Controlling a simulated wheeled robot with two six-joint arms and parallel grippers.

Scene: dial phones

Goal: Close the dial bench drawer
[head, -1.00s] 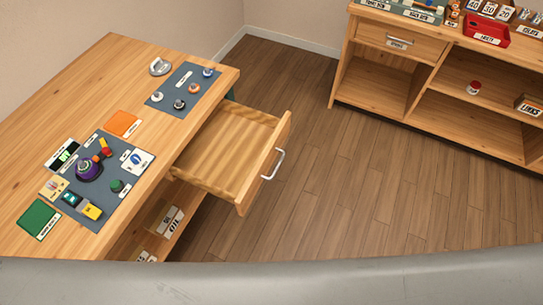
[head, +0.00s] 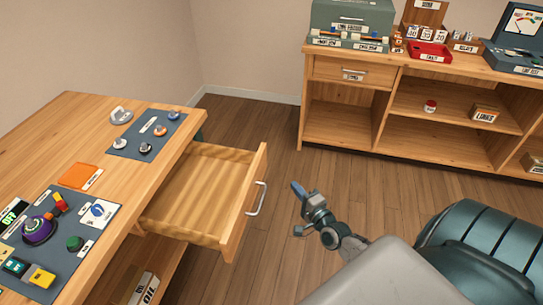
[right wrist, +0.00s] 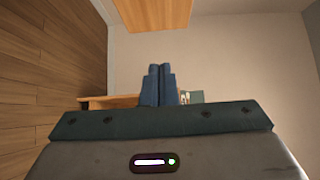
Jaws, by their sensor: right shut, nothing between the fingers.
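The dial bench drawer (head: 193,189) stands pulled out from the right side of the wooden bench (head: 91,120). It looks empty inside. Its silver bar handle (head: 256,199) is on the front panel, which faces right. My right gripper (head: 298,188) is in the air to the right of the handle, apart from it. Its blue fingers are together and empty. They also show together in the right wrist view (right wrist: 157,85). My left gripper is in neither view.
A grey mat (head: 147,134) with several knobs lies on the bench near the drawer. A second mat (head: 60,270) carries a purple dial. A wooden shelf unit (head: 345,122) stands at the back right. Open floor (head: 235,130) lies between it and the bench.

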